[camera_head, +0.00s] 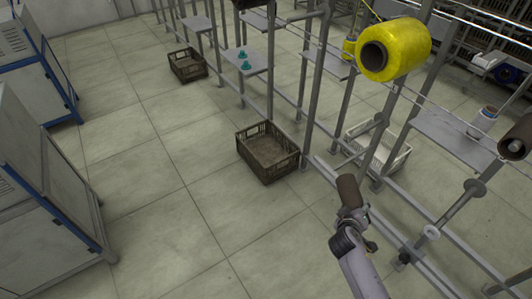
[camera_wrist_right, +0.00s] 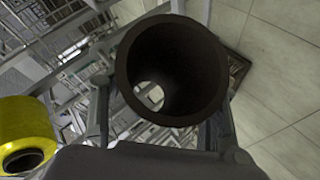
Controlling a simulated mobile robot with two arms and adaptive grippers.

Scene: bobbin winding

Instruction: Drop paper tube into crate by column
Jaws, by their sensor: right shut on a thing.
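A dark brown paper tube (camera_head: 349,190) is held in my right gripper (camera_head: 352,218), tilted close to upright above the floor. In the right wrist view the tube (camera_wrist_right: 128,85) shows its open, hollow end between the fingers. A dark brown crate (camera_head: 268,167) stands on the floor by a grey column, farther away and to the left of my right gripper. It looks empty. In the right wrist view part of a dark crate (camera_wrist_right: 238,72) shows behind the tube. My left gripper is not in view.
A grey rack column (camera_head: 316,95) rises beside the crate. A white crate (camera_head: 394,158) sits under the rack at right. A yellow bobbin (camera_head: 394,50) hangs on the rack. Another dark crate (camera_head: 187,66) lies farther back. Blue-grey machines (camera_head: 40,185) stand at left, with open floor between.

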